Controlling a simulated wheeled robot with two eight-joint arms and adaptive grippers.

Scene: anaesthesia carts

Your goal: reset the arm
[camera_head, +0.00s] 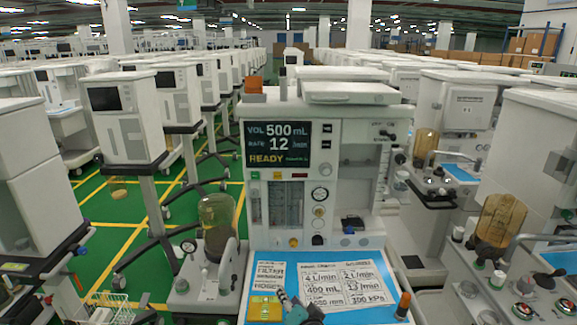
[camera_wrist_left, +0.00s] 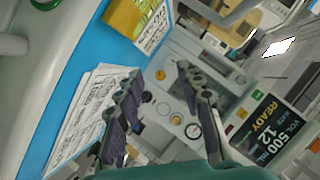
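My left gripper (camera_head: 288,302) shows at the bottom edge of the head view, over the blue work surface (camera_head: 262,262) of the central anaesthesia cart (camera_head: 352,140). In the left wrist view my left gripper (camera_wrist_left: 160,75) has its two dark fingers spread wide apart, with nothing between them. The cart's gauges and its display (camera_wrist_left: 266,128) show beyond the fingers. My right gripper is not in view.
A yellow-green item (camera_head: 265,308) lies on the blue surface left of my gripper. Printed sheets (camera_head: 345,283) lie on its right. An orange-topped cylinder (camera_head: 403,303) stands at the right edge. Other carts (camera_head: 125,115) crowd both sides.

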